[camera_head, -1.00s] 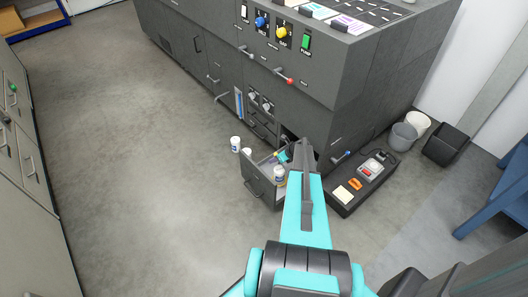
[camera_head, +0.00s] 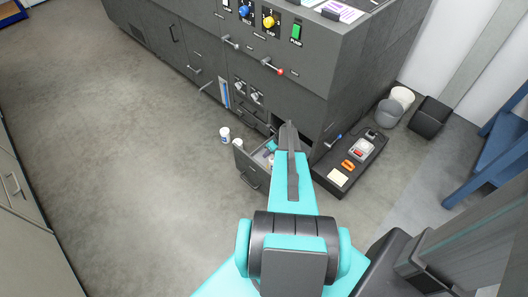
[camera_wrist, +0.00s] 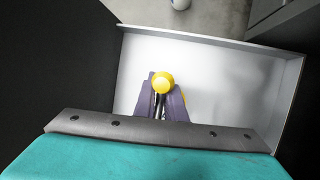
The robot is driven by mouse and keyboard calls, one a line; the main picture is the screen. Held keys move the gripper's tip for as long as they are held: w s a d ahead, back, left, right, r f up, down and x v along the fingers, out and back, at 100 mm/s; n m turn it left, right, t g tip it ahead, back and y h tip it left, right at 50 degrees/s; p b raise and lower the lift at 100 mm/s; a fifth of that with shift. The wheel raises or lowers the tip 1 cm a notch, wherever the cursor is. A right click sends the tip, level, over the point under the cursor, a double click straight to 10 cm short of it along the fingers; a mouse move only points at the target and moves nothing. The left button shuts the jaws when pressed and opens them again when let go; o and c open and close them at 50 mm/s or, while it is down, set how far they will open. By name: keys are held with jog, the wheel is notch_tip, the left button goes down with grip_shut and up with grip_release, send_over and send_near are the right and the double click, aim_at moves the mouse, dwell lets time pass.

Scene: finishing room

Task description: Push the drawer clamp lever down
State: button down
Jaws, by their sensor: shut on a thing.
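The open drawer (camera_head: 248,172) sticks out low from the dark grey machine (camera_head: 290,95). In the wrist view its pale inside (camera_wrist: 222,85) lies below my gripper. A round yellow knob (camera_wrist: 162,82) on a metal stem, seemingly the clamp lever, shows there. My gripper (camera_wrist: 161,98) has its purple fingers shut on this lever, one to each side, the knob at the fingertips. In the head view my arm hides most of the drawer's inside and the lever. How far the lever is tilted cannot be told.
White bottles (camera_head: 224,135) stand on the floor left of the drawer. A dark low platform (camera_head: 325,180) with small items lies to its right. Buckets (camera_head: 390,113) stand behind it. Red (camera_head: 276,68) and grey levers are higher on the machine. The floor at left is clear.

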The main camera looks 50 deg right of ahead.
jog(key=shift+s+a+f, duration=0.1)
jog(key=shift+s+f, duration=0.1)
jog(key=shift+s, duration=0.1)
jog(key=c, duration=1.8)
grip_release()
jog(key=shift+w, duration=0.2)
jog(key=shift+r, duration=0.1)
jog(key=shift+r, duration=0.1)
jog(key=b+v, duration=0.1)
jog(key=v, duration=1.2)
jog(key=shift+s+r, duration=0.1)
jog(key=shift+r, duration=0.15)
jog(key=shift+c, duration=0.2)
